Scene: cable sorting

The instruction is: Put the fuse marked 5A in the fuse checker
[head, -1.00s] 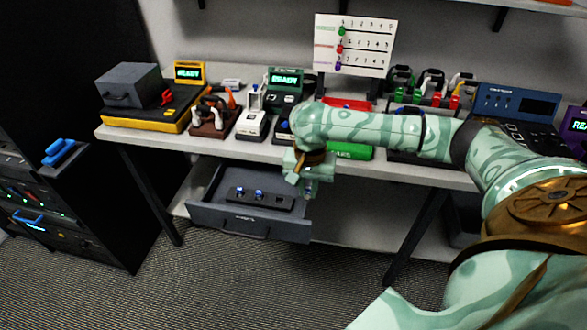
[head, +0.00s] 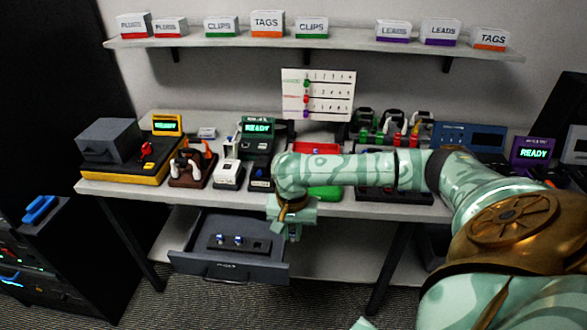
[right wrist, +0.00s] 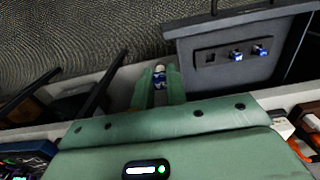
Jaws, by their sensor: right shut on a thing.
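My right gripper (head: 293,234) is beside the right end of an open grey drawer (head: 272,270) below the table. In the right wrist view it is shut on a small blue fuse with a pale end (right wrist: 159,76); its marking is too small to read. In the drawer a dark holder (head: 262,246) carries two blue fuses (head: 230,240). The right wrist view shows these fuses (right wrist: 247,54) and one empty slot. Yellow, green (head: 257,128) and purple (head: 532,152) devices on the table read READY; I cannot tell which is the fuse checker. My left gripper is out of view.
The table (head: 130,190) is crowded with devices, including a white one (head: 228,175) and a blue one (head: 470,136). A chart board (head: 318,94) stands behind. A wall shelf (head: 350,40) holds labelled boxes. Free space lies below the table's front edge.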

